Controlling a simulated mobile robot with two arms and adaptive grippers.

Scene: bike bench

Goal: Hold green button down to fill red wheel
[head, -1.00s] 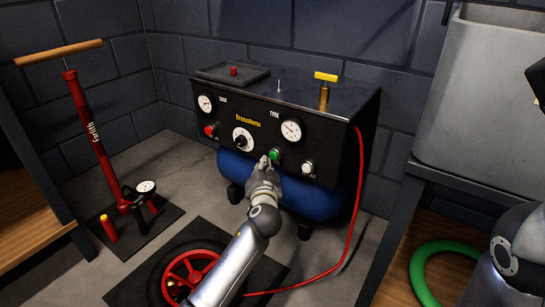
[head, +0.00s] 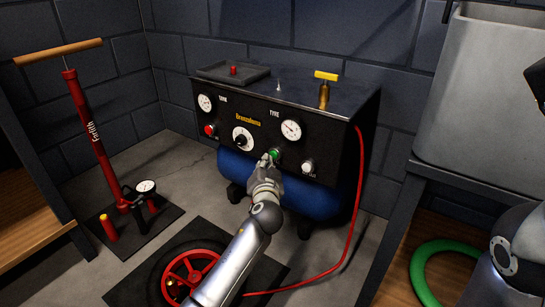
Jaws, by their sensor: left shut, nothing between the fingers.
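The green button (head: 275,153) is on the front panel of the black and blue compressor (head: 330,165), below the gauges. My left gripper (head: 267,160) is shut and empty, with its tips at the green button's lower left. The tips look to be at or against the button; I cannot tell whether it is pressed in. The red wheel (head: 170,268) with a black tyre lies on a dark mat, partly hidden by my left arm. A red hose (head: 359,200) runs from the compressor down towards the wheel. My right gripper is not visible.
The panel also has a red button (head: 209,130), a black dial (head: 242,138), a white knob (head: 308,167) and a TYRE gauge (head: 291,130). A red floor pump (head: 92,130) stands at left. A grey bin (head: 480,90) and a green ring (head: 425,275) are at right.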

